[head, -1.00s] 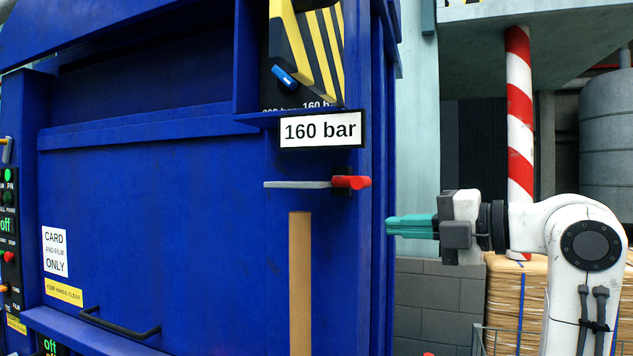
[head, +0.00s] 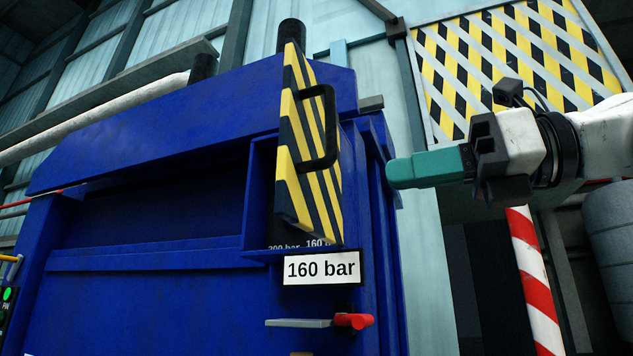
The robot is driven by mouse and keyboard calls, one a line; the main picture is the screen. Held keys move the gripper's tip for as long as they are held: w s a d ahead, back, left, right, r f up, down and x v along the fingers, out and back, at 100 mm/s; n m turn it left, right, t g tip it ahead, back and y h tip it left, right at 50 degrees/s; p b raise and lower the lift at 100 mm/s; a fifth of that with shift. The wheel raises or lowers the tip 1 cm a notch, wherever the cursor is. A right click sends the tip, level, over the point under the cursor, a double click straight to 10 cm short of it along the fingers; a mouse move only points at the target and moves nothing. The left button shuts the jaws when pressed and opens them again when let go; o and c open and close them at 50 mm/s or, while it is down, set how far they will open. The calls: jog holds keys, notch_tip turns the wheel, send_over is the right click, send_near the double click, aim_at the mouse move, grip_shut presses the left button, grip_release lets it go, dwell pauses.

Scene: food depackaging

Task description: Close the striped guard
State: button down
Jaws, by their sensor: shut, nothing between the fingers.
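The striped guard (head: 309,160) is a yellow and black panel on the front right of the blue machine. It stands swung out at an angle from a recess, with the dark inside showing at its lower left edge. A black bar handle (head: 328,128) is on its striped face. My gripper (head: 392,173) has teal fingers, shut and empty. In the picture it is right of the guard and handle, near the machine's right edge, with a gap between. How far it is from the guard in depth I cannot tell.
A "160 bar" sign (head: 321,268) is below the guard, and a red-ended lever (head: 352,321) is lower down. A striped hatched panel (head: 500,65) is on the upper right. A red and white post (head: 533,280) stands below my arm.

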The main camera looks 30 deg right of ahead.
jog(key=p, duration=0.3)
send_near(292, 192)
jog(key=x, duration=0.5)
jog(key=shift+w+r, duration=0.1)
jog(key=shift+r, duration=0.05)
jog(key=shift+x, duration=0.85)
